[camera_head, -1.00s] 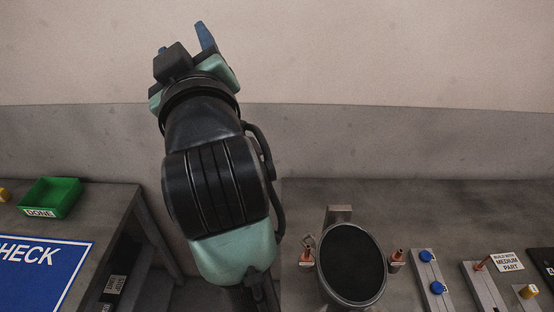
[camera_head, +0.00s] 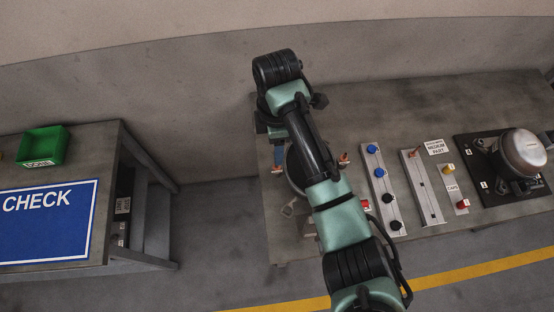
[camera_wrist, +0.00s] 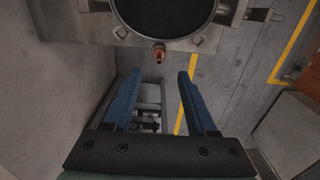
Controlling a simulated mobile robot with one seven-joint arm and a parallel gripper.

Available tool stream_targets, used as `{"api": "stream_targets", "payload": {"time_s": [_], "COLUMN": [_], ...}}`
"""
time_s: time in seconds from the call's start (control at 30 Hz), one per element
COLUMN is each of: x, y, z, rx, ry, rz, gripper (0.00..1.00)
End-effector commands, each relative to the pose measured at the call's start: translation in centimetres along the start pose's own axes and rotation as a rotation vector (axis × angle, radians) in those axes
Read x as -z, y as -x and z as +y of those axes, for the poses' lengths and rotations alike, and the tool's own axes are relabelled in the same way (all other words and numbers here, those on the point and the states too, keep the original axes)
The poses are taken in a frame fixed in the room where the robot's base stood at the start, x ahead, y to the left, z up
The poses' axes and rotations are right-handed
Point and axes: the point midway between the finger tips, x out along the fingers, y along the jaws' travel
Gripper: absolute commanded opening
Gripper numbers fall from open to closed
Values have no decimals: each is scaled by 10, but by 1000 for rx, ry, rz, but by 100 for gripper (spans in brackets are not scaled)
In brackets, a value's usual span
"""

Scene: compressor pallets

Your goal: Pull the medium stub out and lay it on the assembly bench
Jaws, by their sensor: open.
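A copper stub (camera_wrist: 159,54) stands out from the near side of a dark round compressor shell (camera_wrist: 165,12) in the wrist view. My gripper (camera_wrist: 158,76) is open, its two blue fingers either side of the stub's line and apart from it. In the head view my gripper (camera_head: 277,150) hangs at the left side of the shell (camera_head: 297,165), which my arm partly hides. Another copper stub (camera_head: 345,158) is on the shell's right side. I cannot tell which stub is the medium one. The grey bench (camera_head: 400,100) under the shell carries a "BUILD WITH MEDIUM PART" sign (camera_head: 435,147).
A rail with blue and black knobs (camera_head: 382,190), a slotted rail (camera_head: 422,190) and a caps strip (camera_head: 454,185) lie right of the shell. A silver compressor (camera_head: 522,152) sits on a black plate farther right. A left table holds a blue CHECK mat (camera_head: 45,225) and green bin (camera_head: 43,147).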

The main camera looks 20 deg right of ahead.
Motion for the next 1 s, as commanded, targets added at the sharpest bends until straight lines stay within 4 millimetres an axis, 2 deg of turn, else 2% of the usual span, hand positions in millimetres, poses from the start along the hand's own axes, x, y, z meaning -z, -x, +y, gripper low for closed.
{"api": "stream_targets", "payload": {"time_s": [0.17,0.37,0.7,1.0], "x": [0,0,0,1], "y": [-1,-13,-59,-88], "z": [1,1,1,1], "rx": [-3,-4,-4,-3], "ry": [-1,-1,-3,-2], "rz": [1,1,1,2], "gripper": [57,57,57,57]}}
